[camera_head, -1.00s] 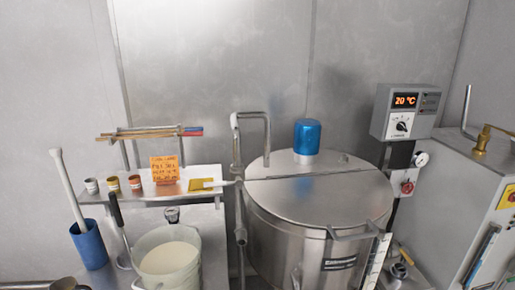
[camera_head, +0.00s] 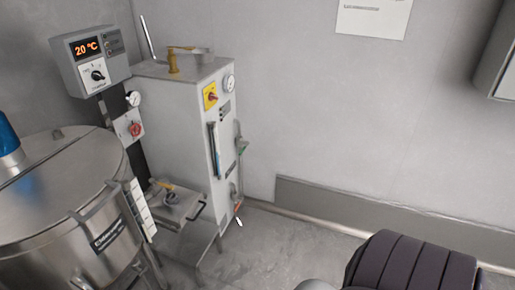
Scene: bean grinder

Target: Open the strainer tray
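A low steel box with a flat lid (camera_head: 177,206), a small clamp or knob on top and a dark handle at its right side, stands in front of the white machine cabinet (camera_head: 190,112). It may be the strainer tray, but I cannot tell for sure. Its lid looks shut. Neither of my grippers shows in the head view, so what they hold is hidden.
A large steel kettle (camera_head: 62,190) with a blue motor cap stands at the left. A control box (camera_head: 90,58) reads 20 °C. A dark ribbed rounded shape (camera_head: 410,265) fills the bottom right. Bare floor (camera_head: 285,245) lies right of the cabinet.

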